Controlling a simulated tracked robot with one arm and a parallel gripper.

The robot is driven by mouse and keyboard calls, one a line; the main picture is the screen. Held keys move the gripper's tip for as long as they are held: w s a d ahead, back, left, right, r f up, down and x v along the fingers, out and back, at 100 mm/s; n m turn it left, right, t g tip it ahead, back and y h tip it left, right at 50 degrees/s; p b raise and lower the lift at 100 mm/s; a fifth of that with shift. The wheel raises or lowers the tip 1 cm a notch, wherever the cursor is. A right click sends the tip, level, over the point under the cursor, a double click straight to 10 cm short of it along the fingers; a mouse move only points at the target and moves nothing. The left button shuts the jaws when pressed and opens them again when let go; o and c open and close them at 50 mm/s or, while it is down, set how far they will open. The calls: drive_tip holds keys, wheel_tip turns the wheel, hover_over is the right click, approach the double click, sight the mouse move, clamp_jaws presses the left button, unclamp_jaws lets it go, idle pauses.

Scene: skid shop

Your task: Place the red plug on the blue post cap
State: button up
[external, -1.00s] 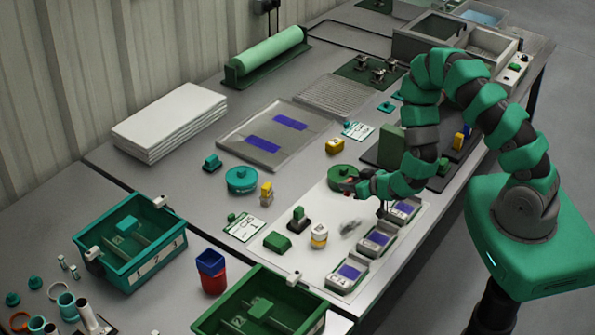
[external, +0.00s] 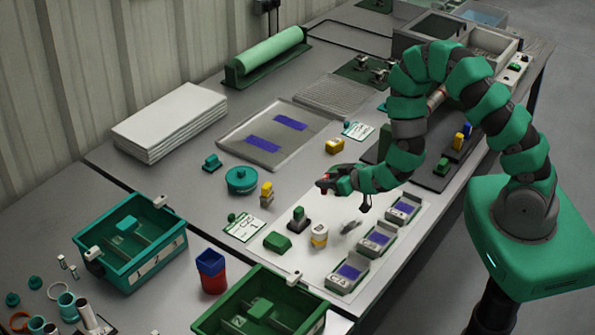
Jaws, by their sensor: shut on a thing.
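My gripper (external: 325,184) is above the middle of the bench, over the far edge of the white mat (external: 305,207). It is shut on a small red piece, the red plug (external: 325,191), which shows only as a bit of red at the jaws. The jaws hide most of it. A blue square piece (external: 210,262) sits on top of a red block (external: 213,281) at the front left. Another small blue piece (external: 467,131) stands at the right behind a yellow one. I cannot tell which of these is the blue post cap.
A teal bin (external: 130,245) and a green bin (external: 262,305) stand at the front. Blue-topped trays (external: 350,272) line the mat's right edge. A teal round container (external: 241,179), a yellow-topped piece (external: 267,190) and a green block (external: 277,242) stand left of or below my gripper.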

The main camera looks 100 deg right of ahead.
drive_tip(key=w+a+r+n+t+y+b, duration=0.2)
drive_tip(key=w+a+n+y+b, duration=0.2)
drive_tip(key=w+a+b, duration=0.75)
drive_tip(key=w+a+r+n+t+y+b, duration=0.15)
drive_tip(key=w+a+n+y+b, duration=0.5)
drive_tip(key=a, duration=0.75)
drive_tip(key=m+h+b, duration=0.2)
approach(197, 258)
drive_tip(key=w, duration=0.1)
drive_tip(key=w+r, duration=0.1)
drive_tip(key=w, duration=0.1)
drive_tip(key=shift+w+r+t, duration=0.15)
drive_tip(key=shift+t, duration=0.1)
drive_tip(key=shift+w+d, duration=0.2)
drive_tip(key=shift+w, duration=0.2)
drive_tip(key=shift+f+b, duration=0.3)
drive_tip(key=shift+f, duration=1.55)
drive_tip(key=shift+r, duration=0.1)
drive_tip(key=o, duration=1)
